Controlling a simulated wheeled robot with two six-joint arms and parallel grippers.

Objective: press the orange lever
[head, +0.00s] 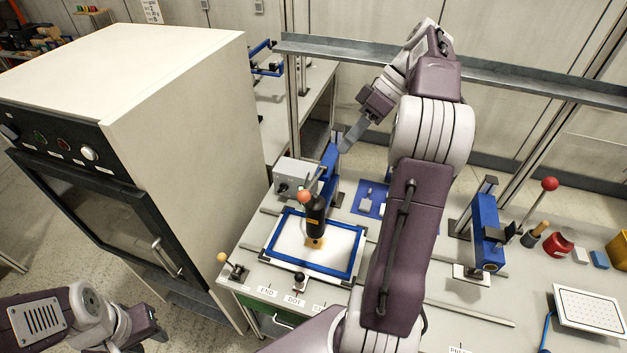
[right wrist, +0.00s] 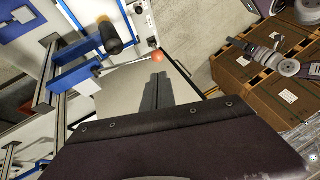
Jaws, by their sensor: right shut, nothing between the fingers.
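The orange lever's ball knob (head: 304,196) sits at the end of a thin rod from a blue post (head: 330,172) on the bench. It also shows in the right wrist view (right wrist: 157,56), just beyond my fingertips. My right gripper (head: 345,142) is shut and empty, behind and above the blue post in the head view, apart from the knob there. Its closed fingers (right wrist: 158,80) point toward the knob in the right wrist view; the exact gap cannot be judged. My left gripper (head: 150,333) hangs low at the lower left, away from the bench; its jaws are unclear.
A black cylinder (head: 315,215) stands by the lever over a blue-framed white plate (head: 350,265). A grey box (head: 297,178) is behind. A large cabinet (head: 190,110) stands left. At right are a blue clamp post (head: 486,230) and a red-knobbed stick (head: 549,184).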

